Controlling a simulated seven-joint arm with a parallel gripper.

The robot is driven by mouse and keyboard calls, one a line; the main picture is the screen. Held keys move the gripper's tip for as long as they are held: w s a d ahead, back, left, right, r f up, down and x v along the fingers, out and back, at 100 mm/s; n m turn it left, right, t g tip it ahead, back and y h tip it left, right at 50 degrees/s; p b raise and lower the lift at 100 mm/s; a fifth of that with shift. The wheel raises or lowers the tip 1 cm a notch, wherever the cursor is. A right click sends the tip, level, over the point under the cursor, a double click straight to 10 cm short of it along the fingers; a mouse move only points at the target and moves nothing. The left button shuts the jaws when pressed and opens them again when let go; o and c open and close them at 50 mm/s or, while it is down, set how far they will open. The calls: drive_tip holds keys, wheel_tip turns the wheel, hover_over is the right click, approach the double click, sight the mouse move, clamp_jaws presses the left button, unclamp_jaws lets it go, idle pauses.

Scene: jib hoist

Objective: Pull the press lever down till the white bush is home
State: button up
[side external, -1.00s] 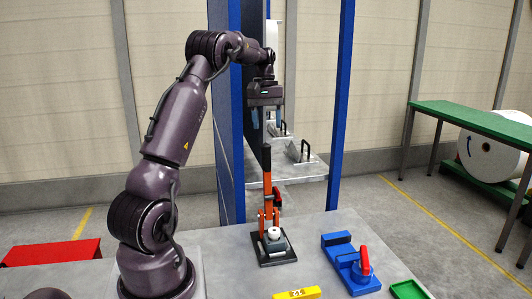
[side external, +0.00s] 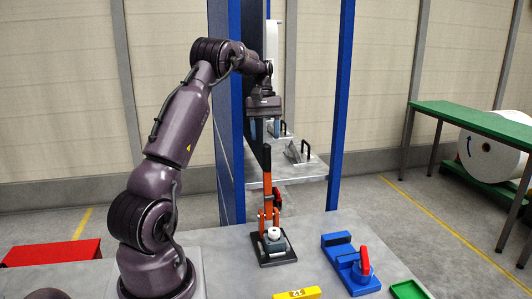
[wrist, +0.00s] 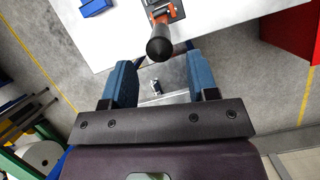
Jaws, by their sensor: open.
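The press stands on the grey table with its orange lever (side external: 267,190) upright, topped by a black grip (side external: 266,158). The white bush (side external: 273,233) sits low at the front of the press, above its black base plate (side external: 279,258). How deep the bush sits cannot be told. My gripper (side external: 265,130) is open and empty, its blue fingers just above the top of the grip. In the wrist view the grip's round end (wrist: 160,48) shows between and beyond the fingertips (wrist: 159,62). No contact is visible.
A blue fixture with a red handle (side external: 364,262) stands right of the press, with a yellow block (side external: 297,293) in front and a green tray (side external: 409,289) at the right. A blue-posted rack (side external: 341,110) with grey shelves stands close behind.

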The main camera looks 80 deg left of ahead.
sight(266, 152)
drive_tip(key=x, duration=0.5)
drive_tip(key=shift+d+f, duration=0.1)
drive_tip(key=shift+f, duration=0.25)
clamp_jaws()
